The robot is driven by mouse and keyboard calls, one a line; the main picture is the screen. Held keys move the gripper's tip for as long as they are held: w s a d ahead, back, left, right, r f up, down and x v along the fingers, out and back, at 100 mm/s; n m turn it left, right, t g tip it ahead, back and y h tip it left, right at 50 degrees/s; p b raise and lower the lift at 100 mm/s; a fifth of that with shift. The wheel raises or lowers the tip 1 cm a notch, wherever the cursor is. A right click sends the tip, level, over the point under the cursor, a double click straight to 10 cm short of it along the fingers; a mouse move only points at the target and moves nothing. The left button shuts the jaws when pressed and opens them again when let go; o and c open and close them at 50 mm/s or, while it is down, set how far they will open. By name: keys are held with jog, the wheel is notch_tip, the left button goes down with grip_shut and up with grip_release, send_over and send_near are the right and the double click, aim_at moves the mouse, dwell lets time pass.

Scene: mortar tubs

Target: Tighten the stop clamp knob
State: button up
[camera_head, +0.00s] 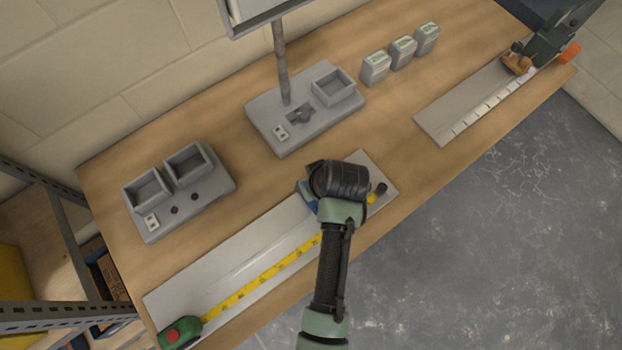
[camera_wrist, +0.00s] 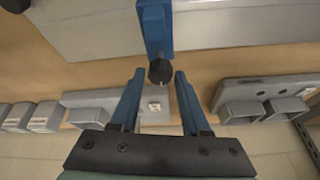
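The stop clamp (camera_wrist: 155,28) is a blue block on the long grey plate, seen at the top middle of the wrist view. Its dark round knob (camera_wrist: 160,72) sticks out on a short stem towards my gripper (camera_wrist: 159,75). My two blue fingers are apart, one on each side of the knob, near their tips. Gaps show between the knob and both fingers, so nothing is held. In the head view my dark wrist covers most of the clamp and the knob; only a bit of blue shows beside it.
The grey plate (camera_head: 225,258) carries a yellow tape (camera_head: 265,274) from a green tape case (camera_head: 180,333). A grey two-bin tray (camera_head: 205,207) and a grey stand base (camera_head: 283,138) lie behind. Three small grey boxes (camera_head: 403,52) and a second plate (camera_head: 465,103) are right. Shelving stands left.

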grip_shut()
jog(key=m+p, duration=0.1)
jog(key=m, duration=0.1)
jog(key=m+h+p, duration=0.1)
jog(key=m, duration=0.1)
jog(key=shift+s+a+r+p, duration=0.1)
jog(key=shift+a+r+p, duration=0.05)
jog(key=shift+p, duration=0.25)
jog(key=m+h+p, duration=0.1)
jog(key=m+h, duration=0.1)
jog(key=m, duration=0.2)
jog(key=shift+a+m, duration=0.15)
jog(key=shift+m, duration=0.15)
jog(key=m+h, duration=0.2)
jog(key=m, duration=0.2)
jog(key=shift+a, duration=0.1)
jog(key=m, duration=0.2)
jog(key=m+g+h+b, duration=0.1)
jog(key=m, duration=0.2)
jog(key=shift+f, duration=0.2)
jog(key=shift+g, duration=0.3)
